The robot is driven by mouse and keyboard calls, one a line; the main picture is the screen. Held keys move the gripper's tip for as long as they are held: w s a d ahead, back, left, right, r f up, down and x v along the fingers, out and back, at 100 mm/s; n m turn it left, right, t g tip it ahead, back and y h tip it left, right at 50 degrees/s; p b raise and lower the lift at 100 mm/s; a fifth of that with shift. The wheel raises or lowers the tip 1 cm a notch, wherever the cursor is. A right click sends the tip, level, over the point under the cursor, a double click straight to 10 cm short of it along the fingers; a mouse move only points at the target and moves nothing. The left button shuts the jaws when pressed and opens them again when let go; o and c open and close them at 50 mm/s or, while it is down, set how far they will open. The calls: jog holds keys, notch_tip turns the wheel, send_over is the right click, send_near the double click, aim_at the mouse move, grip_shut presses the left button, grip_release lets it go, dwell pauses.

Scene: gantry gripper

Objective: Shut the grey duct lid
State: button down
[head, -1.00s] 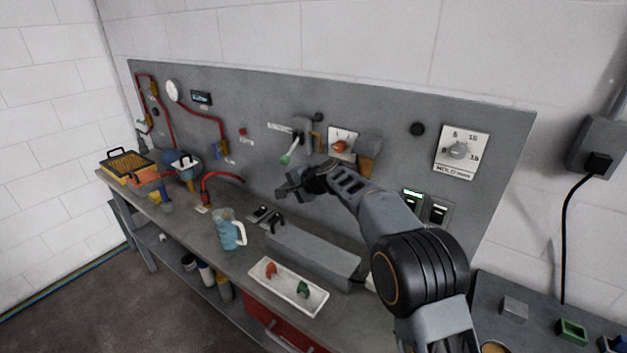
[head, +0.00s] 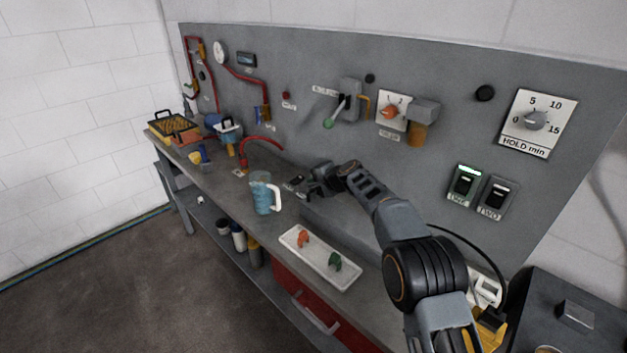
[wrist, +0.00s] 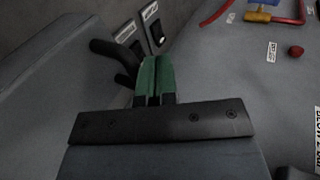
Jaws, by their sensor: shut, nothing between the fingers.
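The grey duct (head: 347,232) is a long box on the bench, partly hidden behind my arm in the head view. I cannot tell there how its lid stands. In the wrist view a large plain grey panel (wrist: 45,95) fills the left side, close to my fingers; it looks like part of the duct or its lid. Black rounded prongs (wrist: 108,50) stick out beside it. My gripper (head: 318,188) is low over the bench at the duct's far left end. Its green fingertips (wrist: 155,68) are together and empty. I cannot tell whether they touch the panel.
A white tray (head: 290,238) with orange and green pieces lies in front of the duct. A blue jug (head: 262,196) stands to its left. Two black switches (wrist: 152,24) lie just beyond my fingers. The grey back panel (head: 300,75) rises behind.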

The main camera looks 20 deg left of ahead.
dwell(0.4)
notch_tip(320, 180, up, 14)
jog(key=p, duration=0.4)
jog(key=shift+s+a, duration=0.15)
jog(key=shift+a, duration=0.15)
jog(key=shift+f, duration=0.1)
